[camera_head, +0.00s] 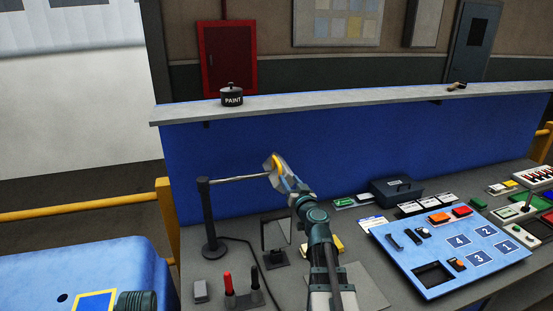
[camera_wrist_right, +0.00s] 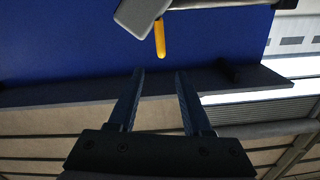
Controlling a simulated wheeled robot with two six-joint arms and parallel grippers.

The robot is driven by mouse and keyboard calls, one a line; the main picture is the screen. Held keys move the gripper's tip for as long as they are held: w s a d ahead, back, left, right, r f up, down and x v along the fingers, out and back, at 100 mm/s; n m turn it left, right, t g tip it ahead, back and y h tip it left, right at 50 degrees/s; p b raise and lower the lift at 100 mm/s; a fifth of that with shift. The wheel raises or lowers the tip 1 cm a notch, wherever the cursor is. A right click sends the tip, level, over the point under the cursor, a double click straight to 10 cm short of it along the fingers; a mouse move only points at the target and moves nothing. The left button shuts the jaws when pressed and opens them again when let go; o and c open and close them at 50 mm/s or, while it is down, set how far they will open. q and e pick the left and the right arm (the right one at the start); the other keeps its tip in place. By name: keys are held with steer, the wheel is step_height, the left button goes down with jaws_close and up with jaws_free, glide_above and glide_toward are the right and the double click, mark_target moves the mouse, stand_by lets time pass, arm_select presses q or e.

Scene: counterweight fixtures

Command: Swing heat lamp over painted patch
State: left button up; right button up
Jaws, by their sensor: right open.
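A heat lamp on a dark upright post (camera_head: 207,218) stands on the bench, with a thin horizontal arm (camera_head: 240,179) reaching right to its head. A yellow handle (camera_head: 277,165) shows at the head; the right wrist view shows the handle (camera_wrist_right: 160,38) below the grey lamp head (camera_wrist_right: 146,12). My right gripper (camera_head: 284,177) is at the lamp head and partly hides it. In the right wrist view, my right gripper (camera_wrist_right: 159,72) is open, with the handle beyond its fingertips, not gripped. A yellow-bordered blue patch (camera_head: 97,302) lies on the blue surface at lower left, cut by the frame.
A blue back wall (camera_head: 400,140) carries a ledge with a paint pot (camera_head: 232,97). A blue numbered panel (camera_head: 450,245) and dark box (camera_head: 397,190) are right of my arm. Red and black handles (camera_head: 228,282) stand in front of the post. A yellow rail (camera_head: 80,210) runs left.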

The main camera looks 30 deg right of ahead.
mark_target(279, 165)
steer(key=x, duration=1.3)
steer(key=shift+w+a, duration=0.1)
steer(key=shift+w, duration=0.35)
jaws_close()
stand_by(0.8)
